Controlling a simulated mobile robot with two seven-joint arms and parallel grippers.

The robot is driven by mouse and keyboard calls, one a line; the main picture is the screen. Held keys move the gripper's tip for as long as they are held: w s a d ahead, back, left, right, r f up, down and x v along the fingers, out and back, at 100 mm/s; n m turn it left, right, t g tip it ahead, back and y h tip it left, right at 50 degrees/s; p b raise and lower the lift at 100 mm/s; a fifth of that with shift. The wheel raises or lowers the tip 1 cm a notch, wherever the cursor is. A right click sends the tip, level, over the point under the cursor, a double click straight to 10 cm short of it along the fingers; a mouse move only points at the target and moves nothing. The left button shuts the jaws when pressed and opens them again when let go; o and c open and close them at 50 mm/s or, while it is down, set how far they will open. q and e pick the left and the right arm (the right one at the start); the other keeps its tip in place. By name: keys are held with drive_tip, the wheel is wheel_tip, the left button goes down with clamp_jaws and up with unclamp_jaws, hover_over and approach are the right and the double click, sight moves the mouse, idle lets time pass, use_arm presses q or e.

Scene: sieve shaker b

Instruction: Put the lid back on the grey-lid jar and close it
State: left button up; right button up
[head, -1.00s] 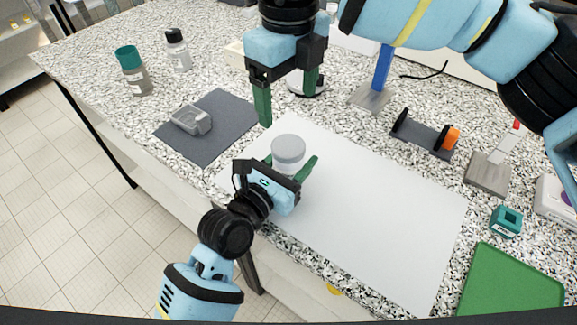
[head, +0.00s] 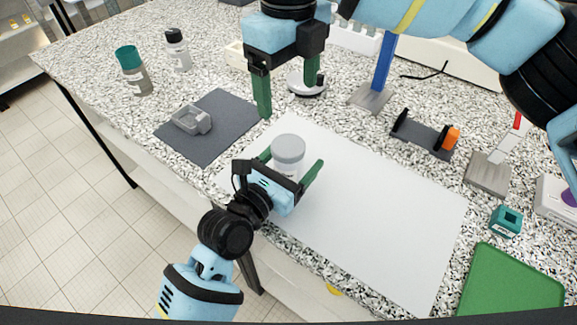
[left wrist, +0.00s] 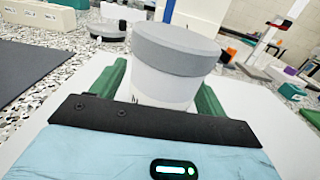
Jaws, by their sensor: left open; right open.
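The grey-lid jar (head: 289,155) stands upright on the white mat (head: 390,210), with its grey lid (head: 288,143) seated on top. The jar and lid also show in the left wrist view (left wrist: 170,65). Whether the lid is screwed tight I cannot tell. My left gripper (head: 292,168) is open, with one green finger on each side of the jar. In the left wrist view gaps seem to show beside the jar. My right gripper (head: 289,97) is open and empty, pointing down above and behind the jar, clear of the lid.
A dark grey mat (head: 225,135) with a clear-grey tray (head: 192,120) lies left. A teal-capped bottle (head: 133,72) and a black-capped bottle (head: 178,50) stand behind it. A black holder (head: 423,134), a teal block (head: 506,221) and a green mat (head: 510,285) lie right. The white mat's right side is clear.

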use_arm(q)
drive_tip(key=shift+v, duration=3.9)
